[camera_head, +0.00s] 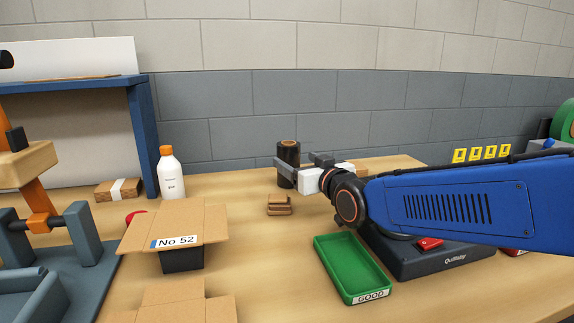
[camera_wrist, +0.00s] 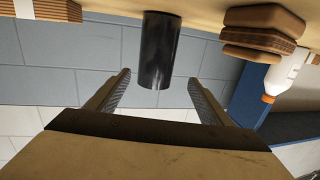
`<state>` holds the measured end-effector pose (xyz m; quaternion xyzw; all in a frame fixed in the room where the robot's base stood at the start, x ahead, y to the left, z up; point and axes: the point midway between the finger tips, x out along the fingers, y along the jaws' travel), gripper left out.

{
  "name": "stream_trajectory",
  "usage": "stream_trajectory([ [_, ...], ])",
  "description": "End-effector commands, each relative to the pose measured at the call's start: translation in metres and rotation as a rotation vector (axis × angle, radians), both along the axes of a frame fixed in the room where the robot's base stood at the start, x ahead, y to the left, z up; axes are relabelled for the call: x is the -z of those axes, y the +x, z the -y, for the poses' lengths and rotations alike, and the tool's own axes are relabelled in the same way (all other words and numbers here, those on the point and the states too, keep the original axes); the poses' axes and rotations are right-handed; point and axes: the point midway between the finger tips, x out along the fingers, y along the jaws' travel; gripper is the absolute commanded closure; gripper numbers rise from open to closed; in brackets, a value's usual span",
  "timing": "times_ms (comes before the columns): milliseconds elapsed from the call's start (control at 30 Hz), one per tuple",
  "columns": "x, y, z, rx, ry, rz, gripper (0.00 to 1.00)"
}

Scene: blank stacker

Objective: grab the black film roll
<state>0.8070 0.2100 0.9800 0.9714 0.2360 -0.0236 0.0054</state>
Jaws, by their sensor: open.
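The black film roll (camera_head: 289,151) stands upright on the wooden table near the back wall, with a brown core at its top. My gripper (camera_head: 284,171) is at the roll, and a grey finger crosses in front of its lower part in the head view. In the wrist view, which is upside down, the roll (camera_wrist: 159,45) lies centred in line with the gap between the two open fingers (camera_wrist: 159,77). There is space on both sides of it, and neither finger visibly touches it. I cannot tell how deep it is between the fingertips.
A small stack of brown blocks (camera_head: 279,205) lies close in front of the roll. A white bottle (camera_head: 172,176) with an orange cap and an open cardboard box (camera_head: 185,222) are to the left. A green tray (camera_head: 351,266) and a dark scale (camera_head: 440,262) are at front right.

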Motion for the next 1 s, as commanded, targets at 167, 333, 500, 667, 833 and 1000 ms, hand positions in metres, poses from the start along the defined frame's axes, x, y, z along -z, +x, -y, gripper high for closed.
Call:
stream_trajectory([
  [167, 0.003, 0.020, -0.010, 0.000, -0.001, -0.003, 0.26],
  [333, 0.004, 0.041, -0.020, 0.000, -0.001, -0.003, 0.26],
  [500, 0.004, 0.054, -0.027, 0.000, -0.002, -0.001, 0.26],
  [667, 0.004, 0.059, -0.029, 0.000, -0.002, -0.001, 0.26],
  [833, 0.004, 0.070, -0.031, 0.001, -0.001, -0.002, 0.26],
  [1000, 0.004, 0.091, -0.037, 0.001, -0.002, -0.001, 0.26],
])
